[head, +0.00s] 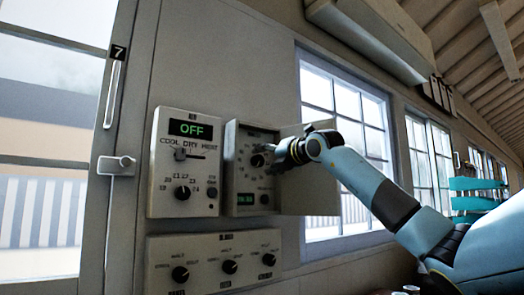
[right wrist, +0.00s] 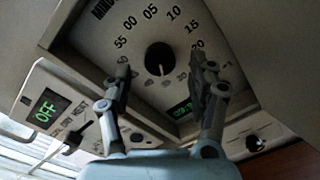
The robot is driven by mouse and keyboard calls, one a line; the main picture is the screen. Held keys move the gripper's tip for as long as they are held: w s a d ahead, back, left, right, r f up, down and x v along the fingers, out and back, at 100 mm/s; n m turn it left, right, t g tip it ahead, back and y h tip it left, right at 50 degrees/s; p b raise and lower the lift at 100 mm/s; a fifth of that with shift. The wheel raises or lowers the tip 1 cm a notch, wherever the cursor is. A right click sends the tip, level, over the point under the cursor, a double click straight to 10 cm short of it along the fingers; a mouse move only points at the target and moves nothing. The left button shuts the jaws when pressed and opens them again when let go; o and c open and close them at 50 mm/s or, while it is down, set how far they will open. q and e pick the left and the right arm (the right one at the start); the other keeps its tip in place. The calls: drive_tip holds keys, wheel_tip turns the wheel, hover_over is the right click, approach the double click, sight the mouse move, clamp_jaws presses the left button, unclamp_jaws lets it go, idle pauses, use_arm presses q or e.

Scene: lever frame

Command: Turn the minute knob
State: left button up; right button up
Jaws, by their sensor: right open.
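The minute knob (right wrist: 159,58) is a round black knob with a pale pointer line. It sits in a ring of numbers on a grey timer panel (right wrist: 105,40). In the head view the knob (head: 257,160) is at the upper middle of the panel (head: 233,150). My right gripper (head: 276,156) is in front of it, coming from the right. In the right wrist view my right gripper (right wrist: 160,78) is open, its fingers apart on either side below the knob. I cannot tell that they touch it. My left gripper is not in view.
An open cover door (head: 310,190) stands out to the right of the panel, close to my right gripper. A control box (head: 187,125) reading OFF is at the left. A lower box with several knobs (head: 215,245) is below. Windows (head: 320,90) line the wall.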

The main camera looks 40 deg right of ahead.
sight(257, 161)
drive_tip(key=shift+w+d+p, duration=0.2)
drive_tip(key=shift+w+p, duration=0.2)
drive_tip(key=shift+w, duration=0.85)
drive_tip(key=c, duration=1.2)
drive_tip(key=shift+o, duration=0.2)
